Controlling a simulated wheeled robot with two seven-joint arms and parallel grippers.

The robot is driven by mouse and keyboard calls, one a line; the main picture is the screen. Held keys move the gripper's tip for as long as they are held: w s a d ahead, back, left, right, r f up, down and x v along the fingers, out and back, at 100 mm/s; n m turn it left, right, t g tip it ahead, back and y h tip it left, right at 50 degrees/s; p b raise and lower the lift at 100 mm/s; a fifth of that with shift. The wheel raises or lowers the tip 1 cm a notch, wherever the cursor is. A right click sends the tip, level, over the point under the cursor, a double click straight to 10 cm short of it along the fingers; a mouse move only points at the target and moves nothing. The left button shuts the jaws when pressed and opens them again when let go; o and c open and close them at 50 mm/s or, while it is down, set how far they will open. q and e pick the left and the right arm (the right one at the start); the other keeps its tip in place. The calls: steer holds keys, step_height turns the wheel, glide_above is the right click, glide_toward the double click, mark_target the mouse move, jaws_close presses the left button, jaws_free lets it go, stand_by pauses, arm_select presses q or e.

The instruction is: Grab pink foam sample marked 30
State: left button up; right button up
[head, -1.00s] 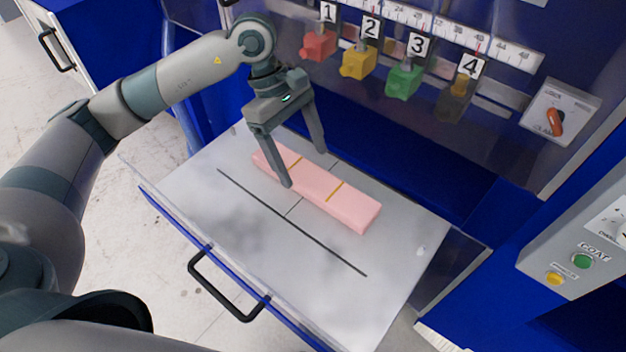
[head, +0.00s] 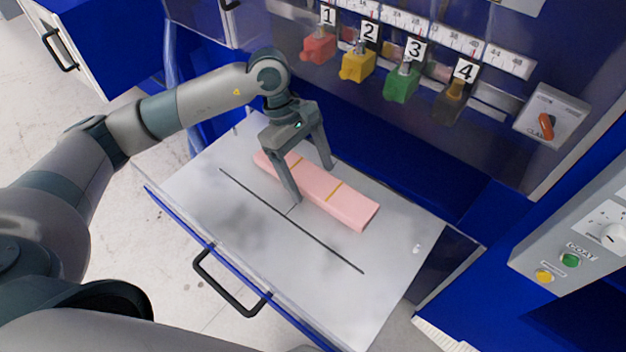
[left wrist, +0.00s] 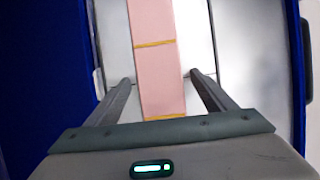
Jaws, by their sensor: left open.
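The pink foam sample (head: 345,203) is a long flat block with two yellow-brown lines across it. It lies on the pulled-out grey drawer tray (head: 215,215). No number 30 can be read on it. My left gripper (head: 314,184) is open, its fingers pointing down on either side of the foam. In the left wrist view the foam (left wrist: 156,75) runs between the two open fingers (left wrist: 163,88), with visible gaps at both sides. Whether the fingertips touch the tray I cannot tell. My right gripper is not in view.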

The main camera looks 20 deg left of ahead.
mark_target(321, 182)
arm_select(q)
steer(key=shift+c, duration=0.4)
steer(key=c, duration=1.2)
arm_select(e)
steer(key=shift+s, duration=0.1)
arm_select(q)
steer(key=shift+o, duration=0.2)
steer(key=shift+r, duration=0.15)
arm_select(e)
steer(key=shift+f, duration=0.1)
